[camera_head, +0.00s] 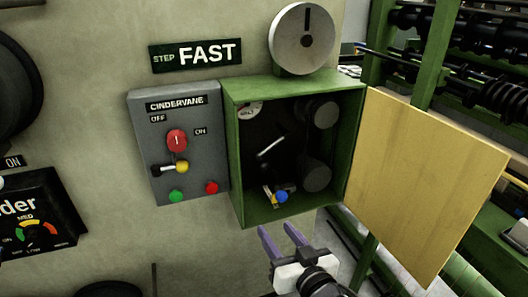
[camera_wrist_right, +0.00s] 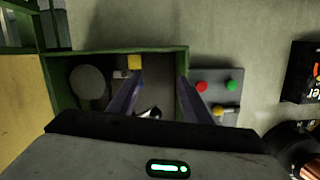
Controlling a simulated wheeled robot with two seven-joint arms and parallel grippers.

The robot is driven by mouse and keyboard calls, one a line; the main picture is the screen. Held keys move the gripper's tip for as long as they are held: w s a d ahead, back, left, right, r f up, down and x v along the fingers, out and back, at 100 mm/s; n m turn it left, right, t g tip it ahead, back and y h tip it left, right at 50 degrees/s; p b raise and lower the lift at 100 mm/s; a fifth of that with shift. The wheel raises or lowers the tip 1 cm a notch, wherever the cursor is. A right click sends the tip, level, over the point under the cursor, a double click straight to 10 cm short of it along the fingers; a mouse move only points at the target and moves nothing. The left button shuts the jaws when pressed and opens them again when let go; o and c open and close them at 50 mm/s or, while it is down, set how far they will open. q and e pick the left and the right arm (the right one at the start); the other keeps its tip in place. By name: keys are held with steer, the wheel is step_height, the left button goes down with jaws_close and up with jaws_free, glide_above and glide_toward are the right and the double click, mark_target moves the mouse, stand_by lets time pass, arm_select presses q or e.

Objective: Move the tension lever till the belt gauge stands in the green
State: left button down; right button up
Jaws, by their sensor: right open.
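An open green box (camera_head: 234,160) is mounted on the wall. Low inside it is a blue knob (camera_head: 281,196) beside a small yellow-and-white piece (camera_head: 269,196); this looks like the tension lever. A pale bar (camera_head: 270,147) slants above it. A small white dial (camera_head: 250,110) at the box's upper left may be the belt gauge; its needle is too small to read. My right gripper (camera_head: 282,234) is open and empty, just below and in front of the box. Its fingers also show in the right wrist view (camera_wrist_right: 158,98), over the box opening. My left gripper is out of view.
The box's tan door (camera_head: 428,180) stands open to the right. A grey switch panel (camera_head: 143,140) with a red knob, yellow-tipped handle and green and red buttons adjoins the box on the left. A grey disc (camera_head: 300,40) sits above it. Green machinery stands behind the door.

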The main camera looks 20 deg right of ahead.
steer(key=m+t, duration=0.1)
steer(key=t, duration=0.1)
glide_toward(261, 163)
steer(key=w+f, duration=0.2)
steer(key=shift+h, duration=0.3)
steer(key=w+p, duration=0.1)
steer(key=w, duration=0.9)
steer(key=shift+w+r, duration=0.1)
steer(key=shift+r, duration=0.05)
